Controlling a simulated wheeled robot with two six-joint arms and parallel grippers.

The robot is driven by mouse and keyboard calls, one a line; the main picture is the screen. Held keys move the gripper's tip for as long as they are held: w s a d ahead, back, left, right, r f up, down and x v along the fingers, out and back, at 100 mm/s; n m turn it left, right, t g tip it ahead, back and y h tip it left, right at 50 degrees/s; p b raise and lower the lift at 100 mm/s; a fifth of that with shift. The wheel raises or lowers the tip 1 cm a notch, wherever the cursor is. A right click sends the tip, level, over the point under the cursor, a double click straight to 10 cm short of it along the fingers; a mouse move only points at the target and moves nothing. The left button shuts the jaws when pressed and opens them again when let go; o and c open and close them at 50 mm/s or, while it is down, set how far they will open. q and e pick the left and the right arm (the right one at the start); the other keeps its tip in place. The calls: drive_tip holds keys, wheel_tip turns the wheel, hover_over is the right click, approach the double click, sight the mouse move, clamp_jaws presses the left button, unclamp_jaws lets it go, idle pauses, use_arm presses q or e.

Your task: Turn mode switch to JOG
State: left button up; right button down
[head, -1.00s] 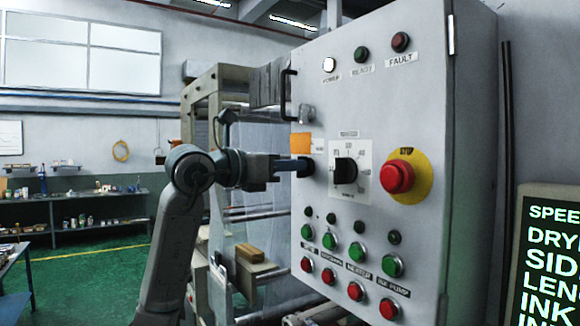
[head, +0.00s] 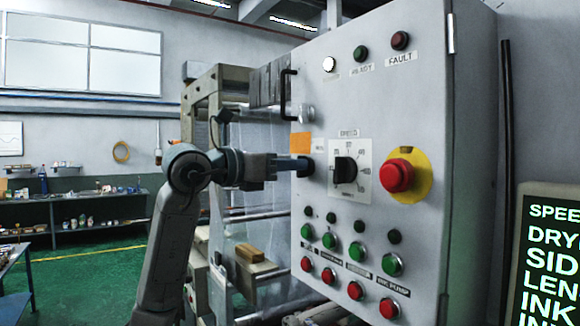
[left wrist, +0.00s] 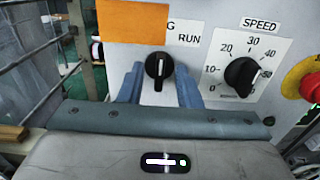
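The mode switch (left wrist: 158,68) is a black knob with a white pointer mark in the left wrist view. Its pointer stands about upright. A "RUN" label shows to its right, and a "G" shows beside the orange note (left wrist: 133,22), which hides the rest of that word. My left gripper (left wrist: 160,88) has its two blue fingers apart, one on each side of the knob; I cannot tell whether they touch it. In the head view the left gripper (head: 300,166) is at the cabinet face, and its fingers hide the switch. My right gripper is not in view.
The speed dial (head: 346,170) is just right of the left gripper. The red stop button (head: 396,176) on its yellow plate is farther right. Green and red buttons sit below. A black door handle (head: 289,93) is above the gripper at the cabinet's left edge.

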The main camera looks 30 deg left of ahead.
use_arm(q)
drive_tip(key=b+v, duration=0.5)
drive_tip(key=v, duration=0.5)
drive_tip(key=shift+s, duration=0.15)
drive_tip(key=shift+a, duration=0.1)
